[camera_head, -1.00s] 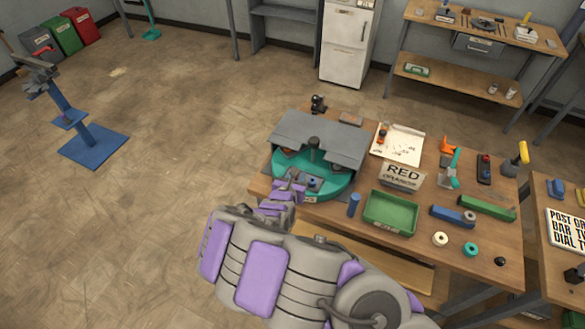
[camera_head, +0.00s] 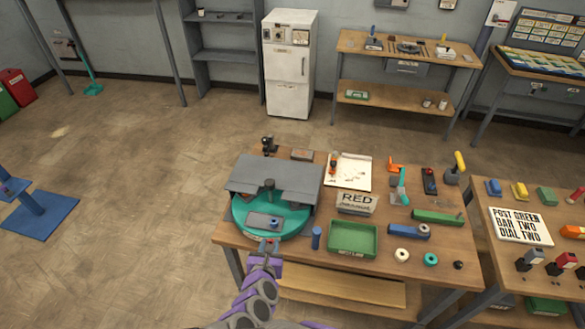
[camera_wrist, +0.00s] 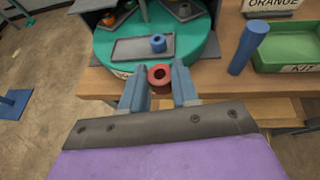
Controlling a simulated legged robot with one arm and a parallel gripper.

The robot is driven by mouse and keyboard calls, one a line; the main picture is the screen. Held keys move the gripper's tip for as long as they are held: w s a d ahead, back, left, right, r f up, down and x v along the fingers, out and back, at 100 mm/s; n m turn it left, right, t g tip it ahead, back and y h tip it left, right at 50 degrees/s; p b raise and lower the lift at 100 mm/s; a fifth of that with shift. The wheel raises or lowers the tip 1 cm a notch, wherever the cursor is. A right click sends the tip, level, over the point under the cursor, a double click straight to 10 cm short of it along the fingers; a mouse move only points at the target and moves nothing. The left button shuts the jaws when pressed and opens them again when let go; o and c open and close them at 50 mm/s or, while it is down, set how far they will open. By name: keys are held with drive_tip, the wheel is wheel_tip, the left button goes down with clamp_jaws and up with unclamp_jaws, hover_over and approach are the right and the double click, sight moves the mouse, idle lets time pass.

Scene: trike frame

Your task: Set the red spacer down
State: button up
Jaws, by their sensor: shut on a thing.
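The red spacer (camera_wrist: 159,76), a short ring with a centre hole, sits between the fingertips of my gripper (camera_wrist: 159,88). My gripper is shut on it, just in front of the turntable rim and above the bench's front edge. The rest of the plate is bare.
A grey cover (camera_head: 275,176) hangs over the turntable's far half. A blue cylinder (camera_wrist: 248,47) and a green tray (camera_head: 353,239) stand right of the turntable. A white ring (camera_head: 402,255) and teal ring (camera_head: 431,259) lie farther right on the bench (camera_head: 445,262).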

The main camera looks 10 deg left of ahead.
drive_tip(key=w+d+r+m+h, duration=0.1)
drive_tip(key=w+d+r, duration=0.4)
drive_tip(key=d+r, duration=0.4)
drive_tip(key=w+d+r+m+h+b, duration=0.1)
drive_tip(key=w+d+r+h, duration=0.1)
drive_tip(key=w+d+r, duration=0.3)
drive_tip(key=w+d+r+m+h, duration=0.1)
drive_tip(key=w+d+r, duration=0.4)
drive_tip(key=d+r, duration=0.8)
wheel_tip(320, 180, up, 4)
drive_tip(key=shift+w+d+f+m+g+h+b, duration=0.2)
drive_tip(key=shift+d+m+g+h+b, duration=0.1)
drive_tip(key=shift+d+m+h, duration=0.15)
